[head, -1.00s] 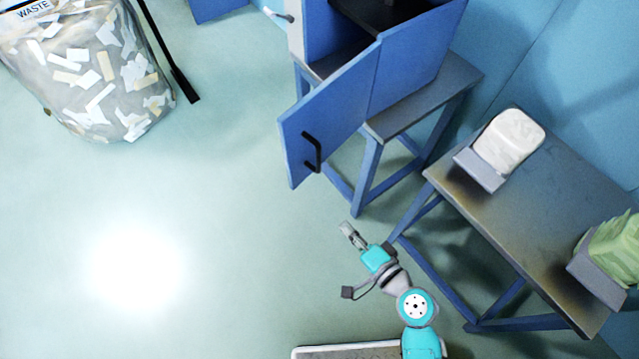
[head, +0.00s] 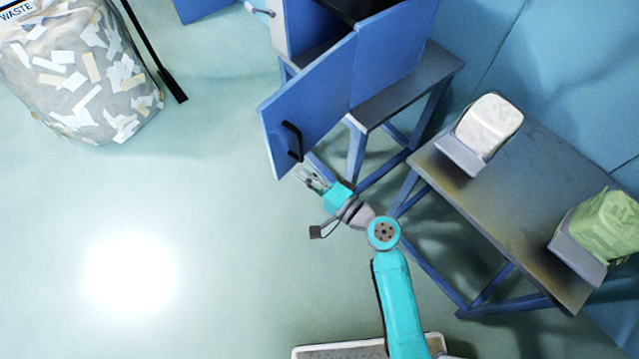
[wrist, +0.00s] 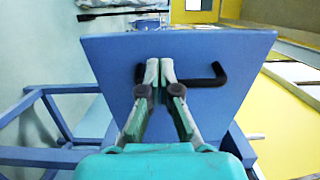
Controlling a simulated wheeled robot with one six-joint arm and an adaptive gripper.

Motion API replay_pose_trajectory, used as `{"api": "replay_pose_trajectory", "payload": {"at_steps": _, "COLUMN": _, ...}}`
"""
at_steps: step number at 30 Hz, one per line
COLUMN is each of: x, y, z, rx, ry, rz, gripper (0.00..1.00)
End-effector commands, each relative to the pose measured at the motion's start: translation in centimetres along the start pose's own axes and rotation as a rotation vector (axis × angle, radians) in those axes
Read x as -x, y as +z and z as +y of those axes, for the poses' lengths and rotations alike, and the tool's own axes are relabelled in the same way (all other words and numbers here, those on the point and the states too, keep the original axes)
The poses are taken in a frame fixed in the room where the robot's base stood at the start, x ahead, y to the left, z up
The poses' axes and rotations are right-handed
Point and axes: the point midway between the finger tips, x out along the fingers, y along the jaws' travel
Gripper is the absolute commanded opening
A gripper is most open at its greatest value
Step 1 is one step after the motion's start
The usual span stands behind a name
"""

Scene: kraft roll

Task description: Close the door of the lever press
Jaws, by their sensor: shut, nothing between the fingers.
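The lever press (head: 390,55) is a blue cabinet on a blue-legged stand at the top of the head view. Its blue door (head: 315,95) stands wide open, swung out to the left, with a black bar handle (head: 292,142) near its free edge. My gripper (head: 302,174) is just below the handle in the head view. In the wrist view the door (wrist: 105,65) fills the middle, and my gripper (wrist: 159,70) is shut and empty in front of the handle (wrist: 208,78), hiding its middle. I cannot tell whether the fingertips touch the door.
A table (head: 500,205) at the right carries a white bundle (head: 490,125) and a green bundle (head: 605,225) on grey holders. A clear waste bag (head: 80,80) full of paper scraps is at the upper left. The floor at left is clear.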

Motion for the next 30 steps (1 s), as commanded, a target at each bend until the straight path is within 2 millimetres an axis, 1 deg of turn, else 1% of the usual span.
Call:
{"api": "replay_pose_trajectory", "payload": {"at_steps": 1, "x": -1.1, "y": 0.0, "z": -0.1, "rx": 0.001, "ry": -0.002, "rz": -0.003, "gripper": 0.0}}
{"api": "replay_pose_trajectory", "payload": {"at_steps": 6, "x": -3.8, "y": 0.0, "z": 0.0, "rx": 0.0, "ry": 0.0, "rz": -0.002, "gripper": 0.0}}
{"api": "replay_pose_trajectory", "payload": {"at_steps": 9, "x": -4.9, "y": 0.0, "z": 0.0, "rx": 0.0, "ry": -0.001, "rz": -0.001, "gripper": 0.0}}
{"api": "replay_pose_trajectory", "payload": {"at_steps": 12, "x": -5.6, "y": 0.0, "z": 0.0, "rx": 0.0, "ry": 0.0, "rz": 0.0, "gripper": 0.0}}
{"api": "replay_pose_trajectory", "payload": {"at_steps": 16, "x": -6.0, "y": 0.0, "z": 0.0, "rx": 0.001, "ry": 0.0, "rz": 0.001, "gripper": 0.0}}
{"api": "replay_pose_trajectory", "payload": {"at_steps": 26, "x": -6.1, "y": 0.0, "z": 0.0, "rx": 0.0, "ry": 0.0, "rz": 0.001, "gripper": 0.0}}
{"api": "replay_pose_trajectory", "payload": {"at_steps": 30, "x": -6.5, "y": 0.0, "z": 0.0, "rx": 0.0, "ry": 0.0, "rz": 0.001, "gripper": 0.0}}
